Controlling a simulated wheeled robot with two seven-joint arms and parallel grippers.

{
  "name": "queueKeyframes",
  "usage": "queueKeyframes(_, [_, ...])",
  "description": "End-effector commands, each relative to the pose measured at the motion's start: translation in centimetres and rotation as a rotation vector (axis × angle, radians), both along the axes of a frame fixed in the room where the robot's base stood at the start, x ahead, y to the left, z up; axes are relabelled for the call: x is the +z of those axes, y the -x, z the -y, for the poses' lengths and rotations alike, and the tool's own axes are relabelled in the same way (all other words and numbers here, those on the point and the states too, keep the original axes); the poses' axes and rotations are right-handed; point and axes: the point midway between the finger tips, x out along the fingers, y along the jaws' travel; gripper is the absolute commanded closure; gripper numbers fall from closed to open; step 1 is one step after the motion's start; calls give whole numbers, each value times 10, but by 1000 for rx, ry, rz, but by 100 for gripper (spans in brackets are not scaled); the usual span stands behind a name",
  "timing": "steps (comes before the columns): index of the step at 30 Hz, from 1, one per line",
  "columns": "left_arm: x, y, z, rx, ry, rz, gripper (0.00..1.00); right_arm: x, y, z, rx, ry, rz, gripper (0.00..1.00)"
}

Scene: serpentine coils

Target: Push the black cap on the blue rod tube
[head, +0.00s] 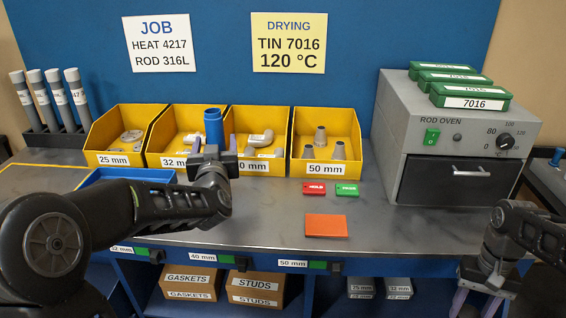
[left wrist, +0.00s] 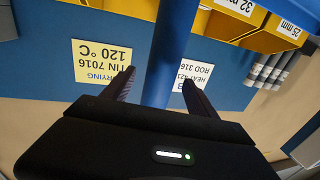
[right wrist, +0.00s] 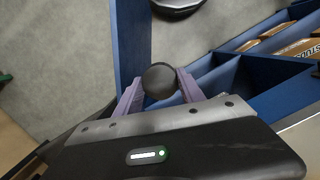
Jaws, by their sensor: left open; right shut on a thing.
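The blue rod tube (head: 213,128) stands upright on the bench, in front of the yellow bins, with its upper end bare. In the left wrist view the tube (left wrist: 172,50) runs between the two dark fingers, with gaps at both sides. My left gripper (head: 214,148) is open around the tube; the tube's lower part is hidden behind it. My right gripper (right wrist: 160,88) is shut on the round black cap (right wrist: 160,78), held between its pale purple fingers. In the head view my right gripper (head: 472,302) is low at the right, away from the tube, and the cap cannot be made out.
Yellow bins (head: 326,165) of fittings line the back. A blue tray (head: 130,174) lies behind my left arm. The rod oven (head: 455,125) stands right. A red tag (head: 314,188), green tag (head: 347,189) and orange block (head: 326,225) lie mid-bench. The front right bench is clear.

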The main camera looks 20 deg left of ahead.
Motion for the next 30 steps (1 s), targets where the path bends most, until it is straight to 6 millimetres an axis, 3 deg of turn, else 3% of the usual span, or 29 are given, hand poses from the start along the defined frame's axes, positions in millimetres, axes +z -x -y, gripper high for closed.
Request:
queueKeyframes(8, [-1,-27,-18,0,1,-1,32,10,0,0,0,0,0,92])
queueKeyframes(26, [-1,-28,-18,0,0,0,32,9,0,0,0,0,0,92])
queueKeyframes(30, [-1,-28,-18,0,0,0,43,9,0,0,0,0,0,92])
